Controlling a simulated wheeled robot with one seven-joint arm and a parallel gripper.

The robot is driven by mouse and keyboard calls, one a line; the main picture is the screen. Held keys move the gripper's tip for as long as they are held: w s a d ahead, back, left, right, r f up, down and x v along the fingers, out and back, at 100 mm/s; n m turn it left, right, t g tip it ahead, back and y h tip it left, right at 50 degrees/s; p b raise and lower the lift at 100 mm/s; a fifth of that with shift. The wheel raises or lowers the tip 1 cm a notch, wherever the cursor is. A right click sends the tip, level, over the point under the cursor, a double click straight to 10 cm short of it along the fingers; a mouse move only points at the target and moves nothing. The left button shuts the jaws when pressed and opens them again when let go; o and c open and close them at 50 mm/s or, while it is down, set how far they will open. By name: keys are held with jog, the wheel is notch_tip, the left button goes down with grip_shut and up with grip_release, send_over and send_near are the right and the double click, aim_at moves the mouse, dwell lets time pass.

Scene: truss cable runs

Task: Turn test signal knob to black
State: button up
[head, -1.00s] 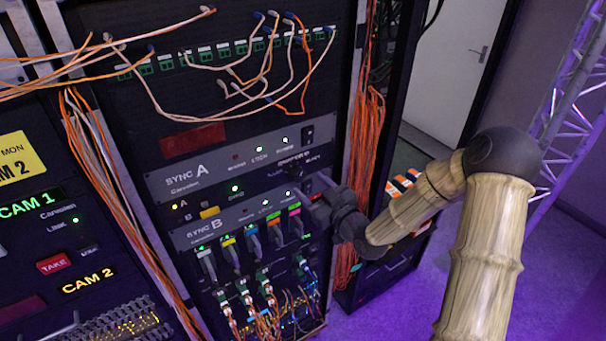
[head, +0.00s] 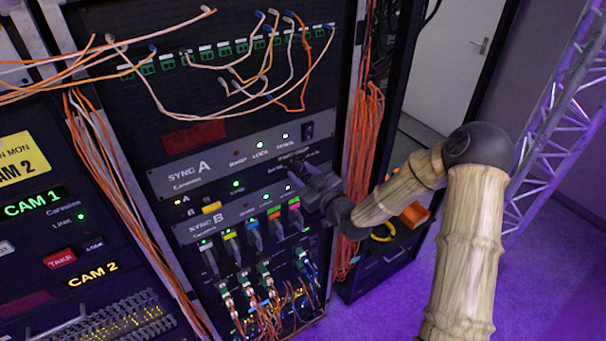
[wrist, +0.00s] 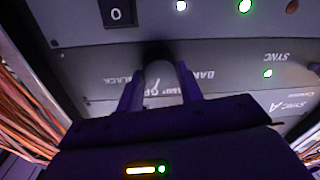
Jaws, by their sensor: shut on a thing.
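The test signal knob (wrist: 160,73) shows in the wrist view between the two fingers of my gripper (wrist: 160,90). The fingers are shut on it, one on each side. The labels around it appear upside down. BARS is to the right of the knob and BLACK (wrist: 118,80) to the left. A pale mark is visible on the knob, but I cannot tell exactly which label it points at.
A power switch (wrist: 117,12) and lit lamps lie near the knob. Below SYNC A is the SYNC B panel (head: 205,229) with colored-tag plugs. Orange cables (head: 366,140) hang close to the right of the rack. Floor is free at the lower right.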

jog(key=shift+f+m+b, duration=0.1)
jog(key=shift+m+b, duration=0.3)
jog(key=shift+b, duration=0.15)
jog(key=m+b, duration=0.2)
jog(key=shift+f+m, duration=0.1)
jog(key=shift+m, duration=0.2)
jog(key=m+b, duration=0.2)
jog(key=m, duration=0.3)
jog(key=shift+m+b, duration=0.4)
jog(key=o, duration=1)
jog(key=shift+d, duration=0.1)
